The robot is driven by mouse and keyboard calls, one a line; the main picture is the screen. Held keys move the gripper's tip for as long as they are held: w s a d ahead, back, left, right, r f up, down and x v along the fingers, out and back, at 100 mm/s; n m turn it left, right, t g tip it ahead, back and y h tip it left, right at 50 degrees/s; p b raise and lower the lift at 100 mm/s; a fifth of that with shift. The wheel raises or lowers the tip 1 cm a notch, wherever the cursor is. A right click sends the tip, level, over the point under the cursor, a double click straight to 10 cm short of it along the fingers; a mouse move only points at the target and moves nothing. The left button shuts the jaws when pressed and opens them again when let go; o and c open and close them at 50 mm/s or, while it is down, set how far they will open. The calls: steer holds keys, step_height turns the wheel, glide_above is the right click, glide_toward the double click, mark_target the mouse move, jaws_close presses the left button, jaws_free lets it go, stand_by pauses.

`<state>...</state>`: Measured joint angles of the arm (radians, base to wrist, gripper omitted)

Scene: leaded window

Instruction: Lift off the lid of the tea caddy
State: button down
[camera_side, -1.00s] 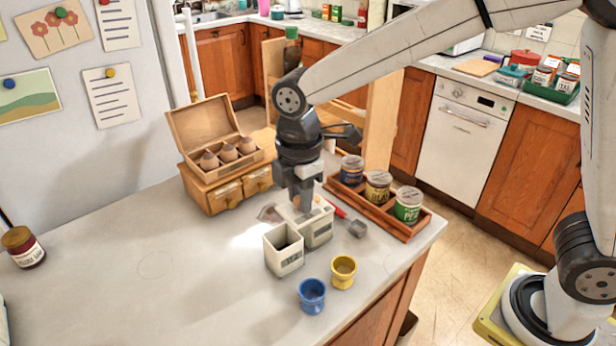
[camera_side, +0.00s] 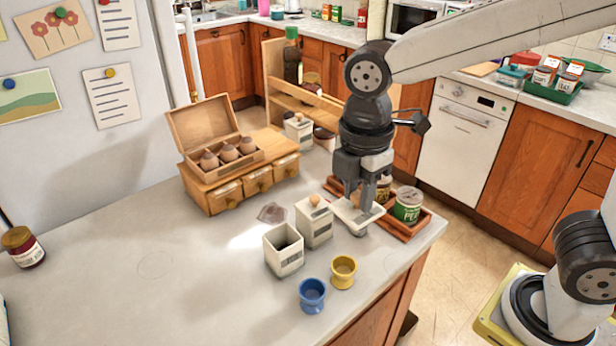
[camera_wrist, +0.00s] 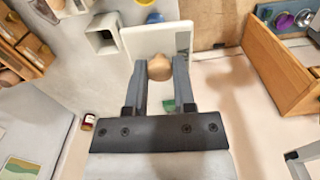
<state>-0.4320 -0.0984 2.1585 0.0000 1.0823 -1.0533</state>
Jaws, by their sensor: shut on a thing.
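My gripper (camera_side: 369,200) is shut on the round wooden knob (camera_wrist: 159,68) of a flat white square lid (camera_side: 345,216). The lid hangs between the fingers, in front of the wooden tray and right of the caddies. In the wrist view the lid (camera_wrist: 140,42) lies beyond the fingertips. A white box-shaped caddy (camera_side: 285,262) stands open on the counter, its dark inside showing; its label is too small to read. Its opening also shows in the wrist view (camera_wrist: 102,42). A second white caddy (camera_side: 312,232) beside it has a lid with a wooden knob on.
A wooden tray (camera_side: 412,228) with tins stands at the counter's right edge, partly behind my gripper. A blue cup (camera_side: 312,296) and yellow cup (camera_side: 343,272) stand in front.

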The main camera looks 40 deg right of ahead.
stand_by(0.6)
steer(key=shift+w+d+f, duration=0.15)
steer(key=shift+d+f, duration=0.1)
steer(key=shift+f, duration=0.1)
steer(key=w+d+f+n, duration=0.1)
steer(key=w+d+f, duration=0.1)
steer(key=d+f, duration=0.95)
glide_above(376, 256)
steer(key=shift+f, duration=2.8)
steer(key=shift+f, duration=1.8)
steer(key=shift+f, duration=0.15)
